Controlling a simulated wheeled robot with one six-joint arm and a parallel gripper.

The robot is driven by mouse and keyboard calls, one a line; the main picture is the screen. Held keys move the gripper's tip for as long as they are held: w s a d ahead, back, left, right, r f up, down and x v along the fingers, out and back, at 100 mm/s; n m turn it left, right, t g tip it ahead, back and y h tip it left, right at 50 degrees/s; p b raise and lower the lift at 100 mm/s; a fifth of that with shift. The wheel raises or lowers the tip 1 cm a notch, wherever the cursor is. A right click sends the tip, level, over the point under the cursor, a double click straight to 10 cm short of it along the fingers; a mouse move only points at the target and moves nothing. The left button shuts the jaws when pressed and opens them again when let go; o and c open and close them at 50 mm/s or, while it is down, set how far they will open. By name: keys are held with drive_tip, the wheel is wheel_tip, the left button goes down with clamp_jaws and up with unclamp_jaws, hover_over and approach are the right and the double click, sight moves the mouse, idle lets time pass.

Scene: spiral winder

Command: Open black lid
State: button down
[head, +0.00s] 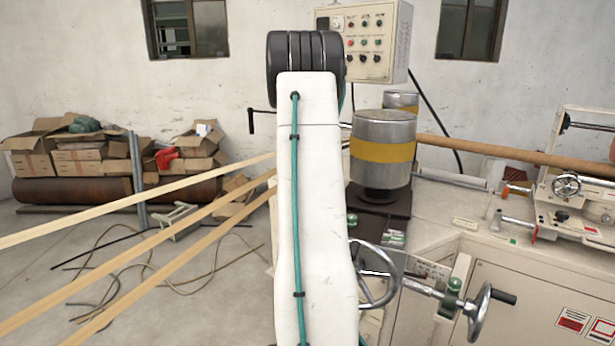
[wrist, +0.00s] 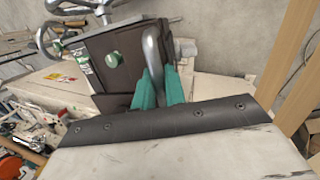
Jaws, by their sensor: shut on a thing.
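In the wrist view, the black lid (wrist: 128,48) is a dark panel with a curved silver handle (wrist: 151,47) standing at its right side. My gripper (wrist: 160,72) has its two teal fingers at the lower part of this handle and is shut on it. In the head view, a dark flat top (head: 384,210) shows beneath the yellow-banded cylinder; I cannot tell whether it is the same lid. My white arm hides the gripper and the handle there.
A metal cylinder with a yellow band (head: 383,150) stands right of my arm. Handwheels (head: 478,313) stick out at lower right. A control box (head: 372,40) hangs behind. Long pale strips (head: 150,235) cross the left side. Cartons (head: 80,155) are piled by the wall.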

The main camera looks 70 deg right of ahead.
drive_tip(key=c, duration=1.8)
unclamp_jaws()
drive_tip(key=shift+o, duration=0.2)
drive_tip(key=v, duration=0.7)
drive_tip(key=shift+r, duration=0.4)
drive_tip(key=shift+w, duration=0.15)
drive_tip(key=w+a+r+n+h, duration=0.1)
drive_tip(key=w+a+r+n, duration=0.15)
drive_tip(key=a, duration=0.75)
drive_tip(key=w+a+r+n+t, duration=0.1)
drive_tip(key=w+a+r+n, duration=0.15)
drive_tip(key=a, duration=0.75)
drive_tip(key=w+a+r+n+h, duration=0.1)
drive_tip(key=w+a+n, duration=0.15)
drive_tip(key=a, duration=0.75)
drive_tip(key=s+a+f+n+t, duration=0.15)
drive_tip(key=s+a+n, duration=0.3)
drive_tip(key=a, duration=0.95)
drive_tip(key=s+a+f+n+t, duration=0.1)
drive_tip(key=s+a+f+n, duration=0.4)
drive_tip(key=s+a+f, duration=0.3)
drive_tip(key=s+a, duration=0.4)
drive_tip(key=shift+a+n+t, duration=0.25)
drive_tip(key=shift+n+t, duration=0.05)
drive_tip(key=shift+t, duration=0.05)
